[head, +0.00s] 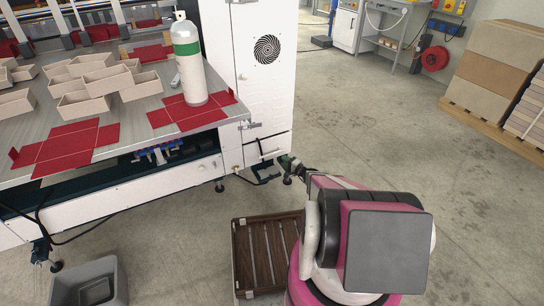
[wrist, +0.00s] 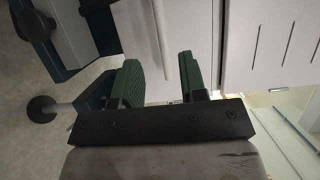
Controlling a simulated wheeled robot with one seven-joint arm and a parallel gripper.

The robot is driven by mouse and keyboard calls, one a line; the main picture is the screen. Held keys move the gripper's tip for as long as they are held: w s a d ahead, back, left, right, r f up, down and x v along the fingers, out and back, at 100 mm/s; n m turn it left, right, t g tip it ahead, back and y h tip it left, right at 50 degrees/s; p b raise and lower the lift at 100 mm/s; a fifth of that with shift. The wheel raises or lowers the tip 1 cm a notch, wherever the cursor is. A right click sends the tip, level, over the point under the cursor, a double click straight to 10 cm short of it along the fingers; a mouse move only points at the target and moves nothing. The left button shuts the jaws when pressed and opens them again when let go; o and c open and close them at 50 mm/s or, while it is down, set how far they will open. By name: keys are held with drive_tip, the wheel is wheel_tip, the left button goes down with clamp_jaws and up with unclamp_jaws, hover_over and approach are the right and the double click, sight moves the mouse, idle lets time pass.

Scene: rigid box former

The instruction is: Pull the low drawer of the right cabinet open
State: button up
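The white right cabinet (head: 265,105) stands at the right end of the long bench. Its low drawer front (head: 278,146) is near the floor, partly hidden by my arm. No clear opening gap shows there. In the wrist view a pale bar handle (wrist: 161,42) runs in front of a plain white drawer front (wrist: 200,25). My gripper (wrist: 158,78), with two green-padded fingers, is open. The bar's end lies between the fingers, with a gap visible on each side. In the head view my gripper (head: 287,161) is small, close to the drawer.
A brown slatted crate (head: 236,262) stands on the floor beside my base. A grey bin (head: 90,282) is at lower left. The bench (head: 110,160) carries red blanks, tan boxes and a green-and-white cylinder (head: 188,65). The floor right of the cabinet is clear.

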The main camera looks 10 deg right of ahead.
drive_tip(key=x, duration=1)
drive_tip(key=shift+a, duration=0.1)
clamp_jaws()
